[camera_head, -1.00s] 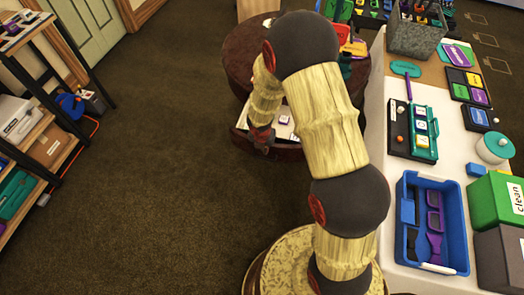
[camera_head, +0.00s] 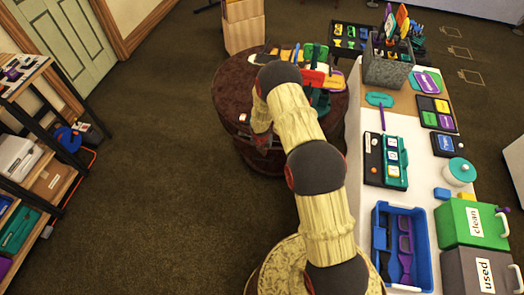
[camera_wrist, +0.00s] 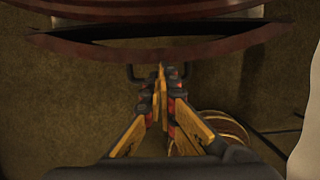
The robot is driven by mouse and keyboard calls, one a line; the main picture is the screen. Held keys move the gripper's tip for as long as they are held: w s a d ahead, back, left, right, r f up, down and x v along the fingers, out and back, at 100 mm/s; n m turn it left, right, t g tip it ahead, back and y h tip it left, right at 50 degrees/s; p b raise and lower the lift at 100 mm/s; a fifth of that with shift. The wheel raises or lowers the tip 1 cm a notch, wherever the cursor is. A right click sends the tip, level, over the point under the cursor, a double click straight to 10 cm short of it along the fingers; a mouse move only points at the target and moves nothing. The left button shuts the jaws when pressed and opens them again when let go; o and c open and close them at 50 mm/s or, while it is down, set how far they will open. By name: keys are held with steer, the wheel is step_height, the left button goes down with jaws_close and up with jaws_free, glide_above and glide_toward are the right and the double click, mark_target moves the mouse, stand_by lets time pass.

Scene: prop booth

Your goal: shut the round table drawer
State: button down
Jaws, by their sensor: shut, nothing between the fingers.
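The round table (camera_head: 229,88) is dark red-brown and stands beyond my arm in the head view. Its curved drawer front (camera_wrist: 150,52) crosses the top of the wrist view, with a narrow dark gap between it and the tabletop rim (camera_wrist: 150,10). The drawer's inside does not show in the head view now. A dark handle (camera_wrist: 131,74) sticks out from the front. My gripper (camera_wrist: 161,70) is shut and empty, its tips at the middle of the handle, close to the drawer front. I cannot tell whether they touch it. My arm hides part of the table in the head view.
A long white-topped table (camera_head: 400,205) with a blue tray (camera_head: 381,222) is close on the right. A shelf rack (camera_head: 45,128) stands at left. The carpet between is clear.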

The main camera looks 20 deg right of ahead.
steer(key=shift+w+d+p, duration=0.5)
steer(key=shift+w, duration=0.3)
